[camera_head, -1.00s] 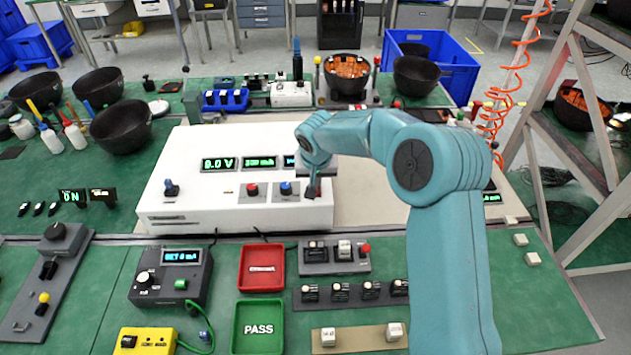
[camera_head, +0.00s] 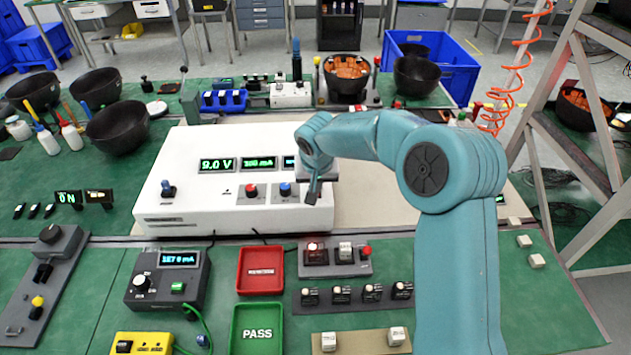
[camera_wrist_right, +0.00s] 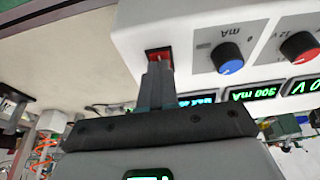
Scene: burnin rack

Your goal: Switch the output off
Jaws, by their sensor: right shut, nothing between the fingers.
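The white power supply (camera_head: 185,205) stands on the bench with green displays; the voltage display (camera_head: 217,165) appears to read 9.0 V. Its red switch (camera_wrist_right: 158,54) shows at the front panel's end in the wrist view, just beyond my right fingertips. My right gripper (camera_head: 313,196) is shut and empty, its fingers pointing at that switch; they also show in the wrist view (camera_wrist_right: 157,72). They overlap the switch's lower part, so I cannot tell whether they touch it. The gripper hides the switch in the head view. My left gripper is out of view.
A red knob (camera_head: 251,191) and a blue knob (camera_head: 285,190) sit left of my right gripper. In front are a grey load box (camera_head: 165,283), a red tray (camera_head: 241,290), a green PASS tray (camera_head: 236,350) and a lamp block (camera_head: 340,270).

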